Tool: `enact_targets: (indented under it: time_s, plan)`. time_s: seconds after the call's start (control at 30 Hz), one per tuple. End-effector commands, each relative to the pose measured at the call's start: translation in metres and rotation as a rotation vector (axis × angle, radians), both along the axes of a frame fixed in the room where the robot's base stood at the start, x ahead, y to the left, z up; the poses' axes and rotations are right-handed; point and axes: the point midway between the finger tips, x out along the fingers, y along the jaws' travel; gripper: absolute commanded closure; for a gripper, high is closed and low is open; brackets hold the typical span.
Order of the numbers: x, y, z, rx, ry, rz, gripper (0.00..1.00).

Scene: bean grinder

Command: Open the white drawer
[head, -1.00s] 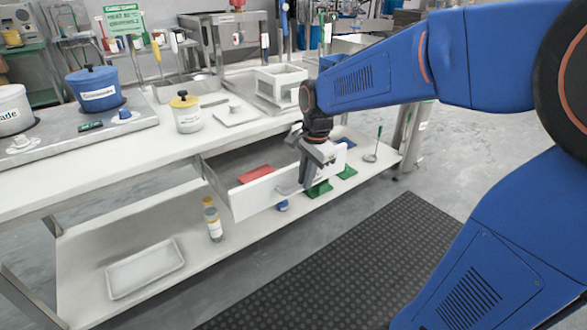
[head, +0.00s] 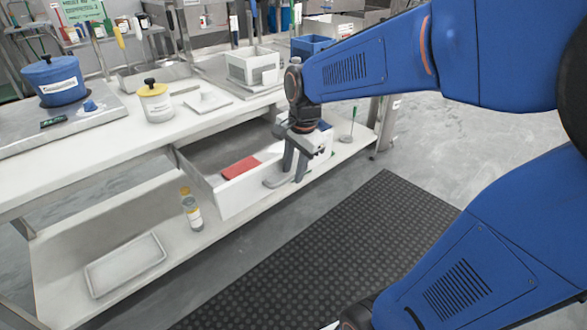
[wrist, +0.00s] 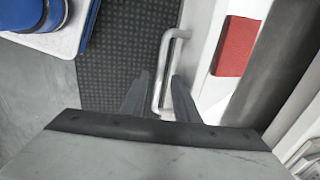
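The white drawer (head: 235,193) under the white table is pulled well out, and its grey inside shows in the head view. Its front panel also shows in the wrist view (wrist: 200,60). The metal bar handle (wrist: 163,65) sticks out from that panel. My gripper (head: 294,180) is at the drawer front. In the wrist view its two fingers (wrist: 160,85) stand apart with the handle between them, and a gap shows beside the bar. Whether a finger touches the handle is unclear. In the head view my gripper hides part of the panel.
A red block (head: 240,167) lies at the drawer's front edge. Below, the lower shelf holds a bottle (head: 192,210) and a white tray (head: 125,266). A lidded jar (head: 155,102) stands on the table. The black floor mat (head: 330,240) in front is clear.

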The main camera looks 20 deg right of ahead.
Motion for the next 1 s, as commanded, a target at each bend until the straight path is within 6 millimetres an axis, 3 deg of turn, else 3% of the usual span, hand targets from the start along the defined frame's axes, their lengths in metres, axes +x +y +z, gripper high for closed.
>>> enact_targets:
  time_s: [0.37,1.0]
  plan:
    - [-0.001,-0.001,0.010,0.000,-0.002,0.000,0.72]
    - [-0.022,-0.008,0.128,0.000,-0.002,-0.001,0.72]
